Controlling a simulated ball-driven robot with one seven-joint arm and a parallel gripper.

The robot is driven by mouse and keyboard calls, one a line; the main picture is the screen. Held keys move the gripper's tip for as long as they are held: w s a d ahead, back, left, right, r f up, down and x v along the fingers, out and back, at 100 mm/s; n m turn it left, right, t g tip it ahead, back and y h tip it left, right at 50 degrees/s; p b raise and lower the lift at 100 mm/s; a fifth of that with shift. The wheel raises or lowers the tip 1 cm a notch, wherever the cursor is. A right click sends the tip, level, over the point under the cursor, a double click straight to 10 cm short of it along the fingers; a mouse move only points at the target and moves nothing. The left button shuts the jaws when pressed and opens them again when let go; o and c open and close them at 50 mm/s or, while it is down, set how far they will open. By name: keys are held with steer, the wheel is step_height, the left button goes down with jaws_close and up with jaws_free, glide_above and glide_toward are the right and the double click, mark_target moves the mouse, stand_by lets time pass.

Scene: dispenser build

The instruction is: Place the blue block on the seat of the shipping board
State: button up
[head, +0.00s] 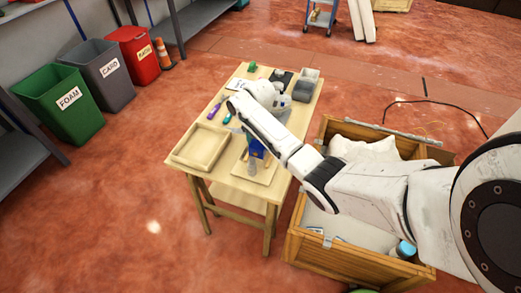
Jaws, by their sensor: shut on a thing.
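The blue block (257,148) shows just below my white forearm, over the near part of the wooden table (226,181). My gripper is mostly hidden behind the forearm; it is shut on the blue block, as far as this view shows. A pale wooden board (265,178) lies on the table's near right part, under and beside the block. It looks like the shipping board, but its seat is hidden. I cannot tell whether the block touches the board. A small grey upright piece (252,169) stands just below the block.
A shallow wooden tray (186,158) lies left of the board. Purple and green tools (215,109) and grey bins (303,90) lie farther back. A wooden crate (335,259) stands right of the table. Green, grey and red waste bins (62,103) stand left; floor between is clear.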

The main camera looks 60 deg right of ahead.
steer(key=shift+w+f, duration=0.1)
steer(key=shift+f, duration=2.05)
steer(key=shift+f, duration=0.1)
steer(key=o, duration=1.6)
